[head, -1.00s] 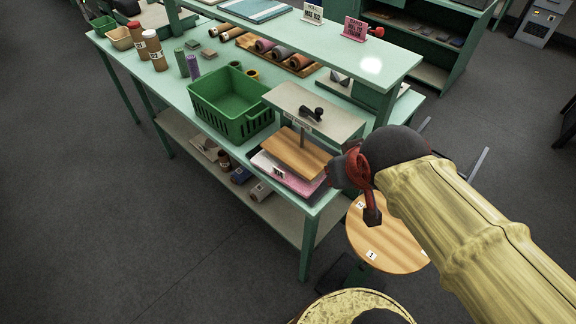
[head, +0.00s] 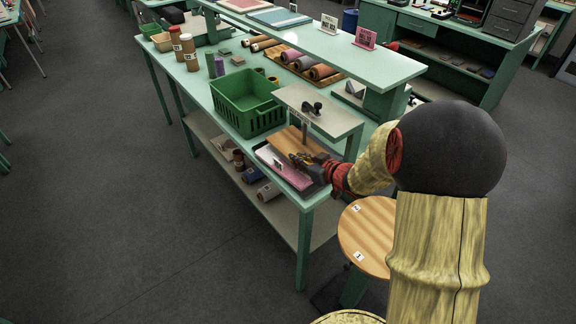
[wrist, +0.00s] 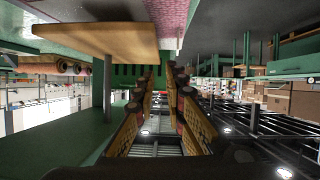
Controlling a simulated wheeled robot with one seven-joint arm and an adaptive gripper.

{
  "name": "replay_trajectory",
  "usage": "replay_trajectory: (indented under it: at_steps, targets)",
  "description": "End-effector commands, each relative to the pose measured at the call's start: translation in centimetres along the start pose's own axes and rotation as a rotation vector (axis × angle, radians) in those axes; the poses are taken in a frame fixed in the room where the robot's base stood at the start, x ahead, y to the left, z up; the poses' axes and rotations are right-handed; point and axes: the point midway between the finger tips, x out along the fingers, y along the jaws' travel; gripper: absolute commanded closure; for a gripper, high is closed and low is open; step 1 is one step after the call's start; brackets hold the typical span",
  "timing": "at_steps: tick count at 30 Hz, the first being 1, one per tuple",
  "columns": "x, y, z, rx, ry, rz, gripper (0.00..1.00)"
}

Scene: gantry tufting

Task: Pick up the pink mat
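The pink mat (head: 293,177) lies on the dark base of a small press at the near corner of the green bench, partly under the press's wooden board (head: 290,140). A small white card stands at its front edge. In the wrist view, which looks upside down, a pink speckled strip of the mat (wrist: 172,12) shows at the top, beside the board (wrist: 100,38). My gripper (head: 301,158) is at the right side of the press, close to the board and mat. In the wrist view my gripper (wrist: 158,76) shows two fingers apart with nothing between them. I cannot tell whether it touches the mat.
A green crate (head: 247,100) stands behind the press. A raised shelf (head: 330,45) runs along the bench. A round wooden stool (head: 362,232) stands at the bench end. The floor at left is clear.

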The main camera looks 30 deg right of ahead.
Motion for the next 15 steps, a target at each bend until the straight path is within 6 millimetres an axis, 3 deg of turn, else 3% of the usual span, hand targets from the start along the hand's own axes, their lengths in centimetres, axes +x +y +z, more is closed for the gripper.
replay_trajectory:
  at_steps: [1,4,15]
  targets:
    - [0.4,-0.3,1.3,0.015,0.014,-0.029,0.88]
    - [0.7,-0.9,2.2,0.033,0.039,-0.075,0.88]
    - [3.7,-1.6,2.4,0.039,0.054,-0.100,0.88]
